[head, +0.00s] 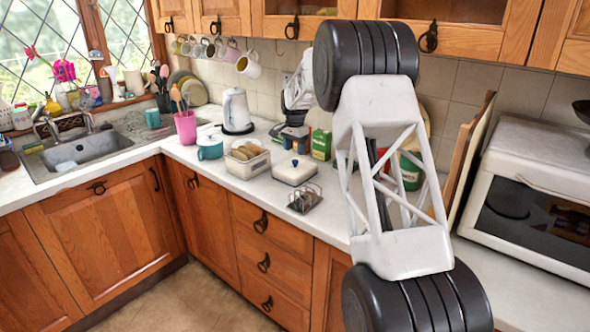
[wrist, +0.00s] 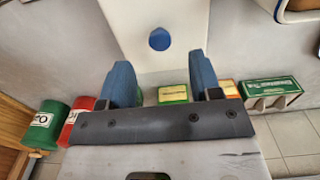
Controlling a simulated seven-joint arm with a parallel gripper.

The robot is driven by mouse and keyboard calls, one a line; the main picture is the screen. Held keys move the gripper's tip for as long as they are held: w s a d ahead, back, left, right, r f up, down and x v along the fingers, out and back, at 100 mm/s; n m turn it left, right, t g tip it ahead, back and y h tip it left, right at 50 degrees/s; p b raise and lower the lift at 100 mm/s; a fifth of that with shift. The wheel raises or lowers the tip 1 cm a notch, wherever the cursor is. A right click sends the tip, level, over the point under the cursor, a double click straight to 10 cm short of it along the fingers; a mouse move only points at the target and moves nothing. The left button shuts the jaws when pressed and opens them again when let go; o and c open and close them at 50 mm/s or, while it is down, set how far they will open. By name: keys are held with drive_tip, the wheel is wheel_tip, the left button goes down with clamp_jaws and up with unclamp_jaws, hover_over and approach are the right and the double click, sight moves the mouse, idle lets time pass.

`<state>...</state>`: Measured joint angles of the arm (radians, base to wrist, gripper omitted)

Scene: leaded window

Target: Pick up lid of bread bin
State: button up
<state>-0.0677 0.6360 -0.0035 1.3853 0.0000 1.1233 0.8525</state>
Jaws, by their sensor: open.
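The lid of the bread bin looks like the low white rectangular piece with a dark blue knob (head: 295,172), on the counter in the head view. It also shows in the wrist view as a white lid (wrist: 135,18), its blue knob ahead of the fingers, roughly midway between them. The open cream bin with bread in it (head: 247,163) stands just behind and left of the lid. My gripper (wrist: 162,80) is open, its two blue fingers apart with nothing held. In the head view my arm hides part of the counter, and the fingertips are hard to make out.
A wire rack (head: 304,200) stands close in front of the lid. A teal pot (head: 210,146) and white kettle (head: 237,110) are to the left. A green box (head: 321,145) and tins (wrist: 47,127) stand nearby. A white oven (head: 540,190) is at the right.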

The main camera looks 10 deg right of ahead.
sight(295, 160)
drive_tip(key=shift+f, duration=0.3)
drive_tip(key=shift+f, duration=0.15)
drive_tip(key=shift+f, duration=2.5)
drive_tip(key=shift+c, duration=0.5)
clamp_jaws()
